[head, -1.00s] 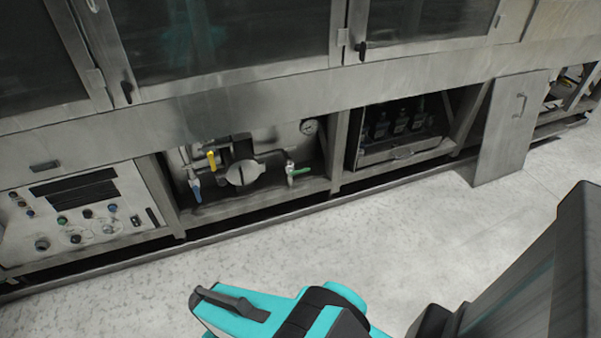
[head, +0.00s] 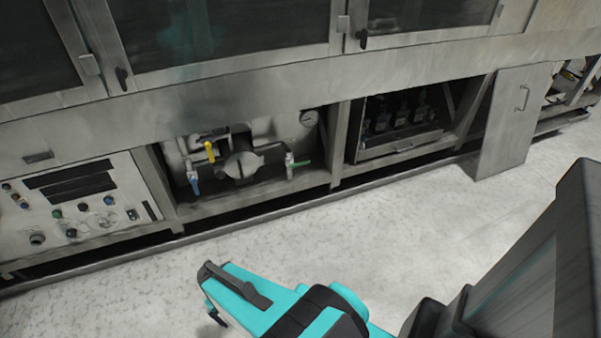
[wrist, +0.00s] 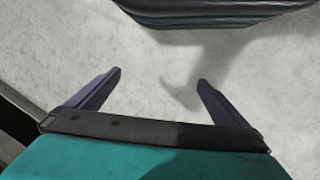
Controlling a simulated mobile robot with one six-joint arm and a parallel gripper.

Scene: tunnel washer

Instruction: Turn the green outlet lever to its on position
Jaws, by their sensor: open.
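The green outlet lever (head: 302,163) is on a valve at the right side of the open pipe bay, low in the washer. It points to the right, roughly level. A yellow lever (head: 210,152) and a blue lever (head: 194,184) are to its left, both pointing mostly downward. My gripper (wrist: 160,84) is open and empty in the wrist view, with two dark fingers spread above the pale floor. In the head view my teal arm end is in front of the washer, well apart from the levers. The levers are not in the wrist view.
A control panel (head: 78,205) with knobs is left of the pipe bay. A detached-looking metal panel (head: 506,124) leans at the right. The bay has upright posts on both sides and a low sill. The speckled floor (head: 420,215) in front is clear.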

